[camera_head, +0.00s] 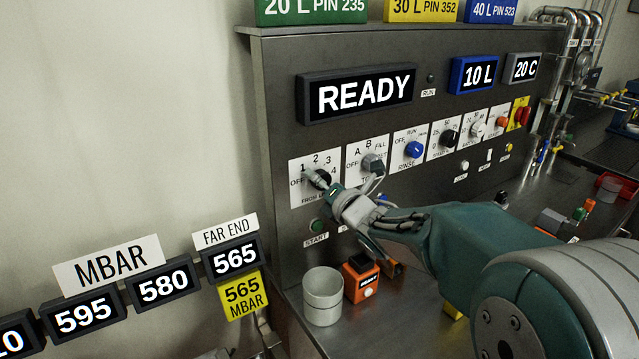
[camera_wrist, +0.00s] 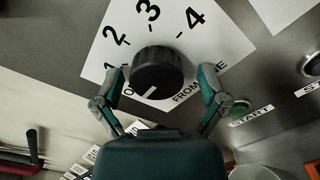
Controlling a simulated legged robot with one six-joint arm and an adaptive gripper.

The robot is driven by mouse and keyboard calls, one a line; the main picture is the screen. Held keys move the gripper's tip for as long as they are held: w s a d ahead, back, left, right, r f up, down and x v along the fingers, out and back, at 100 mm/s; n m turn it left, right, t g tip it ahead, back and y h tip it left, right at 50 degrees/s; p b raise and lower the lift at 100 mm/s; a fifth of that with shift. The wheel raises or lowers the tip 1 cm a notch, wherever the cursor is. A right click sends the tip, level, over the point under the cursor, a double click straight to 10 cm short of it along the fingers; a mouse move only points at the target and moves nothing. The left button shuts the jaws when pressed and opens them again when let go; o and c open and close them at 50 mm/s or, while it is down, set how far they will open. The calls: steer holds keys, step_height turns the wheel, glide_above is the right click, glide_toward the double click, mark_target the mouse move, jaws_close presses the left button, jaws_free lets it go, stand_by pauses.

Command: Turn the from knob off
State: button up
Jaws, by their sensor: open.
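The from knob (camera_wrist: 157,72) is a round black knob on a white plate marked OFF, 1, 2, 3 and 4. Its white pointer mark faces lower left in the wrist view, close to the partly covered OFF label. In the head view the from knob's plate (camera_head: 306,194) is at the panel's left, and my gripper covers much of the knob. My gripper (camera_head: 326,184) is open at the knob. In the wrist view its two fingers stand to the left and right of the knob, with visible gaps; neither finger is seen gripping it.
A second knob (camera_head: 372,163) sits close to the right of my gripper. A green START button (camera_head: 317,226) is just below. A pale cup (camera_head: 322,296) and an orange box (camera_head: 361,278) stand on the counter beneath. A display (camera_head: 356,93) above reads READY.

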steer(key=shift+r, duration=0.1)
steer(key=shift+s+d, duration=0.25)
steer(key=v, duration=1.1)
steer(key=shift+s, duration=0.1)
steer(key=s+d+f+m+g+h, duration=0.1)
steer(key=s+d+m+h, duration=0.3)
steer(key=m, duration=0.5)
steer(key=s+d+m+g+h, duration=0.1)
steer(key=s+d+m+h, duration=0.1)
steer(key=d+m+h, duration=0.55)
steer(key=s+f+m+g, duration=0.3)
steer(key=s+m, duration=0.5)
steer(key=s, duration=0.1)
steer(key=s+f+m+g+y, duration=0.1)
steer(key=s+f+m+g, duration=0.2)
steer(key=s+m, duration=0.5)
steer(key=shift+s+a+g, duration=0.45)
steer(key=shift+s+g, duration=0.15)
steer(key=shift+g, duration=0.1)
